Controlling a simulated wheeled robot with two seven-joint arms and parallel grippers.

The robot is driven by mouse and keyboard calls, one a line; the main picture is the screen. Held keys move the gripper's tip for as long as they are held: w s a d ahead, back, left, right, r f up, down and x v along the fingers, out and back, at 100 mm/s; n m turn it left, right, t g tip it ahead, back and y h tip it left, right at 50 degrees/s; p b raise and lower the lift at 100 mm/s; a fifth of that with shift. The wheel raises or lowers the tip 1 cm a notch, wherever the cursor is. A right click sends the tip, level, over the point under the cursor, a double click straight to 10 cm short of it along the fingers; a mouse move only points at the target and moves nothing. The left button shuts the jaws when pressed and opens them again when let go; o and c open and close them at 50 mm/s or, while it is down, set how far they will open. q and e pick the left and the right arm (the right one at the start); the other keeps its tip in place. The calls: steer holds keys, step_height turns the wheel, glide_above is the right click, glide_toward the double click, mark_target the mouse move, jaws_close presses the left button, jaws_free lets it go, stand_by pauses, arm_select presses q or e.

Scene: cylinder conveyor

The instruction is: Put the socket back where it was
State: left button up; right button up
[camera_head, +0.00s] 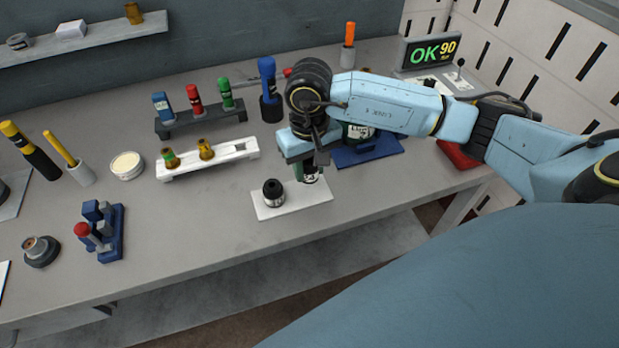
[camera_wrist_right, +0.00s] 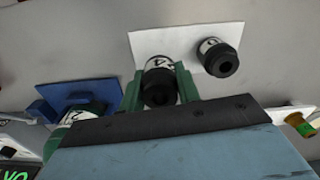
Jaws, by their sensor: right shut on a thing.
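My right gripper (camera_head: 311,172) is shut on a black-topped socket with a white numbered band, seen between its green fingers in the right wrist view (camera_wrist_right: 159,86). The gripper and the socket (camera_head: 311,177) are at the right part of a white plate (camera_head: 263,207). I cannot tell whether the held socket touches the plate. A second black socket (camera_head: 273,191) stands upright on the left part of the plate, and it also shows in the right wrist view (camera_wrist_right: 218,58). My left gripper is not in view.
A blue stand (camera_head: 385,151) with a dark labelled item is just behind my right gripper. A white rack (camera_head: 230,155) holds two amber vials. A rack of coloured tubes (camera_head: 215,119) stands behind it. The display (camera_head: 432,50) reads OK 90. Bare table lies left of the plate.

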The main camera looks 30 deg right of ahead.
mark_target(309, 190)
step_height(309, 190, down, 4)
steer(key=shift+f, duration=0.15)
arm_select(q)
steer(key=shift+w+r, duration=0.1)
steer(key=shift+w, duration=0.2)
arm_select(e)
steer(key=shift+f, duration=0.2)
steer(key=o, duration=1.1)
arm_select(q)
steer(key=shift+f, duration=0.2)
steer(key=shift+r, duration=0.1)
arm_select(e)
steer(key=shift+r, duration=0.1)
steer(key=shift+r, duration=0.15)
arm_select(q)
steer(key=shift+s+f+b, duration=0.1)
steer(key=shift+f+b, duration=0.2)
arm_select(e)
step_height(309, 190, up, 12)
steer(key=shift+f, duration=0.1)
